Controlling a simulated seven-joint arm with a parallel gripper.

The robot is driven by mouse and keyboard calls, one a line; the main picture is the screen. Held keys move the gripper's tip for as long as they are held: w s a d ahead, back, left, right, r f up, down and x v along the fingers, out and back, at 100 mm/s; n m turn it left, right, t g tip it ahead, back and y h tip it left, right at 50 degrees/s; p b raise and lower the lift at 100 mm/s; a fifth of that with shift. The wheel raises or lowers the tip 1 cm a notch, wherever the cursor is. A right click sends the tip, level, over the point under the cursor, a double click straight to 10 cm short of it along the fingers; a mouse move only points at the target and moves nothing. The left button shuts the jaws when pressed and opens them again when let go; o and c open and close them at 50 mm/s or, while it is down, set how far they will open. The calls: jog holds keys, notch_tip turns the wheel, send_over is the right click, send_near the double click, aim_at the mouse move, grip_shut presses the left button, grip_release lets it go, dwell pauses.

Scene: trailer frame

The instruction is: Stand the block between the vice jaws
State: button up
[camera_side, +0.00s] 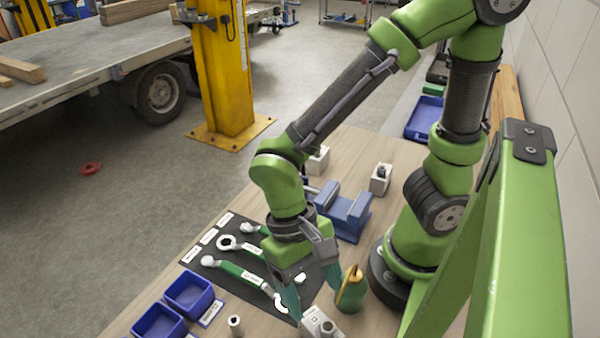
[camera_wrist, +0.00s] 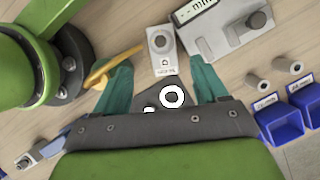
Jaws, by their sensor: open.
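The blue vice (camera_side: 343,210) stands on the bench behind my gripper, beside the arm's base, and its jaws look apart with nothing visible between them. My gripper (camera_side: 314,300) points down, open and empty, over the front of the bench. In the wrist view my gripper (camera_wrist: 162,63) has its two teal fingers spread. A pale block-like piece with a round grey top and a small label (camera_wrist: 162,42) lies just beyond the fingertips, not gripped. It seems to be the pale piece (camera_side: 322,324) below the fingers in the side view. I cannot tell for sure which piece is the task's block.
A dark mat (camera_side: 225,262) holds green-handled wrenches left of my gripper. Blue bins (camera_side: 188,295) stand at front left, near a small grey cylinder (camera_side: 235,325). A green-and-yellow item (camera_side: 351,290) stands close right. A pale knobbed block (camera_side: 380,180) is behind the vice. A display unit (camera_wrist: 220,40) lies ahead.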

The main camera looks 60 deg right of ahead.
aim_at(317, 323)
jog(key=shift+x, duration=3.1)
jog(key=shift+w+a, duration=0.1)
jog(key=shift+w, duration=0.1)
jog(key=shift+c, duration=0.4)
grip_shut()
